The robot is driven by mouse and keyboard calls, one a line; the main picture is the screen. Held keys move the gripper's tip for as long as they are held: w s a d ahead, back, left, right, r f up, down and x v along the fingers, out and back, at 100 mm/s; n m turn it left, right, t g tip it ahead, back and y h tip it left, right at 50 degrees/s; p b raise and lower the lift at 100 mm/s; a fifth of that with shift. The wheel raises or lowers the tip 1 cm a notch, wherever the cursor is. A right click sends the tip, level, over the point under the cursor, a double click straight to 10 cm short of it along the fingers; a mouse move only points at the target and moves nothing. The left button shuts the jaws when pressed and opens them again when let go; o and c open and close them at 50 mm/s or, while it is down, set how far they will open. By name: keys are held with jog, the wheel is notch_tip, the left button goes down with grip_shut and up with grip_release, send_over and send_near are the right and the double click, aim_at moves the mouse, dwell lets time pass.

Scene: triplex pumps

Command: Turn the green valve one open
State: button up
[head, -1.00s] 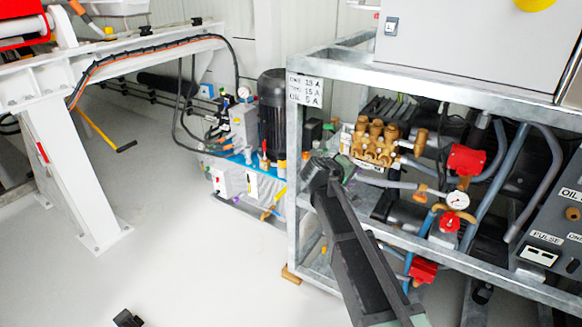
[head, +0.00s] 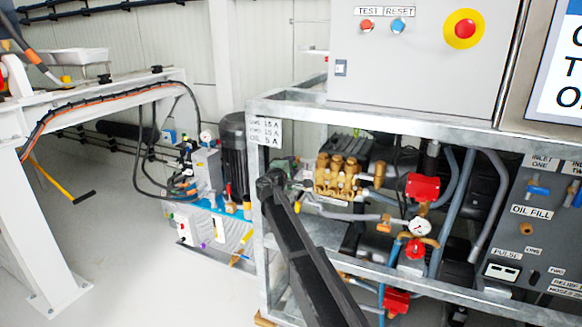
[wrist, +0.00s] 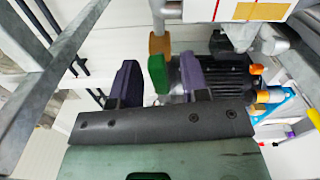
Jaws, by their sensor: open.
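A green valve handle (wrist: 157,74) shows in the wrist view, below an orange-brown fitting (wrist: 160,45) on a grey pipe. I take it for green valve one; no label on it can be read. My gripper (wrist: 160,72) has two dark purple fingers spread apart, with the handle in the gap between them. The handle looks closer to the right finger; whether they touch I cannot tell. In the head view my arm reaches to the left front post of the pump frame, and the valve cannot be made out there.
The galvanised frame (head: 262,215) surrounds the brass pump (head: 338,176), hoses and a gauge (head: 420,226). A black motor (head: 233,155) on a blue unit stands behind to the left. A control cabinet (head: 420,60) is above.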

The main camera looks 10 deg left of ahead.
jog(key=shift+w+d, duration=0.1)
jog(key=shift+w, duration=0.15)
grip_shut()
jog(key=shift+n, duration=2.9)
grip_release()
